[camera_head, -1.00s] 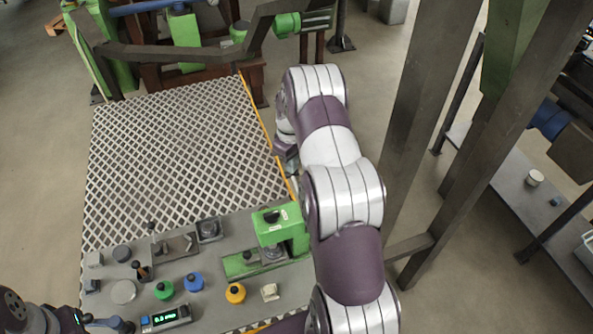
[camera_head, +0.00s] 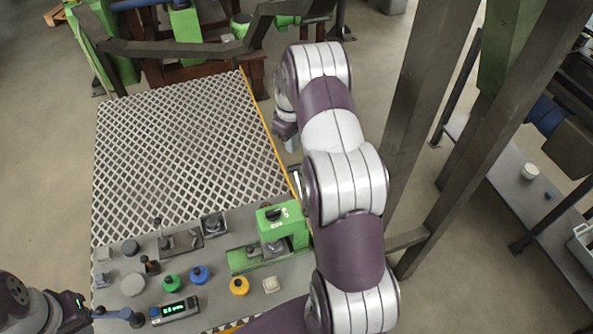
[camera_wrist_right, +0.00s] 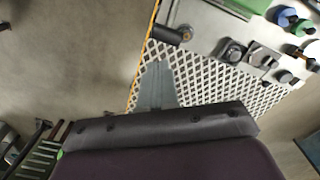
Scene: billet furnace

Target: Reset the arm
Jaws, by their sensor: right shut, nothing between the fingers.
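My right arm reaches forward over the right edge of the lattice mat. In the head view its gripper (camera_head: 292,143) hangs beside that edge, small and partly hidden by the arm. In the right wrist view the grey fingers (camera_wrist_right: 157,85) are together with nothing between them, in front of the white lattice. My left arm comes in at the lower left, with its gripper (camera_head: 125,314) at the front left of the workbench; I cannot tell if its jaws are open.
The workbench (camera_head: 215,287) carries a green press (camera_head: 283,224), several coloured knobs and a digital display (camera_head: 174,311). The lattice mat (camera_head: 180,150) is clear. Dark steel posts (camera_head: 425,110) stand right of my arm. A green-framed machine (camera_head: 187,28) stands at the back.

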